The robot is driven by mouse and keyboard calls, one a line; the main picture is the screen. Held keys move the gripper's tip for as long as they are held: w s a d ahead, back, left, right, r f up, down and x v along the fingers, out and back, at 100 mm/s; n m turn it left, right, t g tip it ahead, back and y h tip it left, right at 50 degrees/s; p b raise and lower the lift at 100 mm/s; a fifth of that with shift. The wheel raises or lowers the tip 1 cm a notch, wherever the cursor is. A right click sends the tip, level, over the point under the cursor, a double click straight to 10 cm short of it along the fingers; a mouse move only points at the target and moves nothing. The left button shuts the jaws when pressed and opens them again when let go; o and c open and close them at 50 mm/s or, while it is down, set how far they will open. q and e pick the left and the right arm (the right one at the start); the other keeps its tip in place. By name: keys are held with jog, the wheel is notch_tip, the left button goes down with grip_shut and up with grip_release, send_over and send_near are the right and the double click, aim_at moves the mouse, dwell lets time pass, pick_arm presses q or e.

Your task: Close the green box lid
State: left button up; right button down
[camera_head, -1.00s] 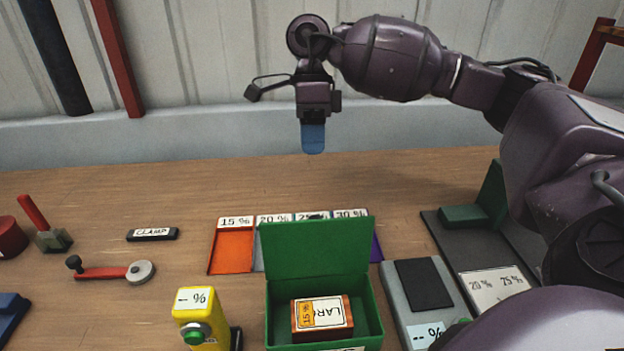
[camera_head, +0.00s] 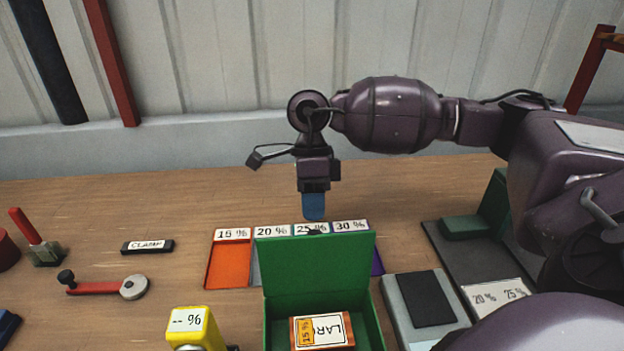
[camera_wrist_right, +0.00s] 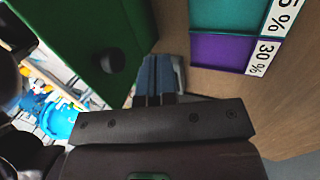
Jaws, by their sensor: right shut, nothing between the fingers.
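The green box (camera_head: 372,318) stands at the bottom middle of the head view. Its lid (camera_head: 315,268) is open and stands upright at the back of the box. A labelled block (camera_head: 322,331) lies inside. My right gripper (camera_head: 314,207) points down behind the lid, with its blue fingers shut and empty. In the right wrist view the shut fingers (camera_wrist_right: 160,75) are beside the green lid's back face (camera_wrist_right: 75,35), which has a dark round knob (camera_wrist_right: 112,60). I cannot tell whether they touch it. My left gripper is not in view.
Coloured trays with percent labels (camera_head: 229,262) lie behind the box. A yellow device (camera_head: 193,328) stands left of it, and a grey device (camera_head: 428,312) with a dark pad stands right. Bare table lies behind the trays.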

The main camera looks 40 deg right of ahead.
aim_at(316, 258)
jog(key=s+a, duration=0.1)
jog(key=s, duration=0.1)
jog(key=shift+s+a+r, duration=0.35)
jog(key=shift+a, duration=0.05)
dwell(0.3)
